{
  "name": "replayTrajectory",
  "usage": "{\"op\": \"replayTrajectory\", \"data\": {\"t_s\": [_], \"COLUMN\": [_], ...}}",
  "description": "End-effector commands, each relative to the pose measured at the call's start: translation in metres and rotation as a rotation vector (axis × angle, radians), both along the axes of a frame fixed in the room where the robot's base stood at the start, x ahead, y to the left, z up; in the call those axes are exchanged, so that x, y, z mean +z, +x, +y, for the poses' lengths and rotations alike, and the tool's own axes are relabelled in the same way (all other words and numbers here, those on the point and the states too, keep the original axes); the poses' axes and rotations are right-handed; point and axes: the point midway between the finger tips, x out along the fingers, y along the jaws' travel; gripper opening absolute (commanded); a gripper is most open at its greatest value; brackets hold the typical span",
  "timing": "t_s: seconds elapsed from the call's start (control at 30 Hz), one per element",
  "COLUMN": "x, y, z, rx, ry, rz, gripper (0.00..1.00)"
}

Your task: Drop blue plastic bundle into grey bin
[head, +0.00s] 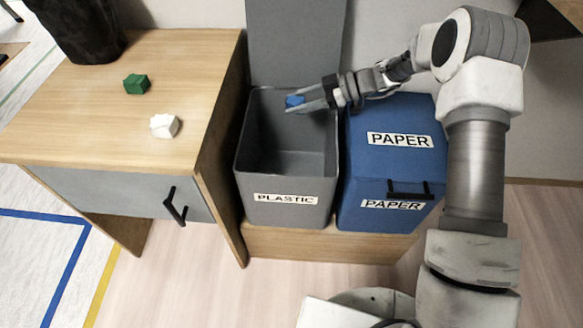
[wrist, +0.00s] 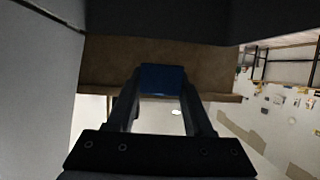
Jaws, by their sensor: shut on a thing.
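The blue plastic bundle (head: 295,101) is small and sits between the fingertips of my gripper (head: 306,104). It also shows in the wrist view (wrist: 162,80), held between the two fingers. My gripper is shut on it. In the head view the gripper reaches in from the right and the bundle appears over the opening of the grey bin (head: 287,211), near its back right. The grey bin is labelled PLASTIC, its lid (head: 297,45) stands up at the back, and the visible part of its inside is empty. The exact height of the bundle above the rim is hard to tell.
A blue bin (head: 390,165) labelled PAPER, closed, stands right beside the grey bin. Left is a wooden desk (head: 75,120) with a green bundle (head: 137,84), a white bundle (head: 164,126) and a black container (head: 80,30). Open floor lies in front.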

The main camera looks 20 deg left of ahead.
Motion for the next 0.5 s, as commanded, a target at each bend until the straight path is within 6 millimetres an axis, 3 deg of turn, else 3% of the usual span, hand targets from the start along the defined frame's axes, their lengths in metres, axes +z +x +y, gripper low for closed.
{"op": "replayTrajectory", "data": {"t_s": [0.1,0.37,0.4,0.5], "x": [-0.0094,-0.0109,-0.0108,-0.0108], "y": [-0.0002,-0.0001,-0.0001,0.0], "z": [0.0002,0.0001,0.0002,0.0001], "rx": [0.0,0.0,0.0,0.0], "ry": [0.0,0.0,0.0,0.0], "rz": [0.0,-0.001,-0.001,-0.001], "gripper": [0.0,0.0,0.55,0.73]}}
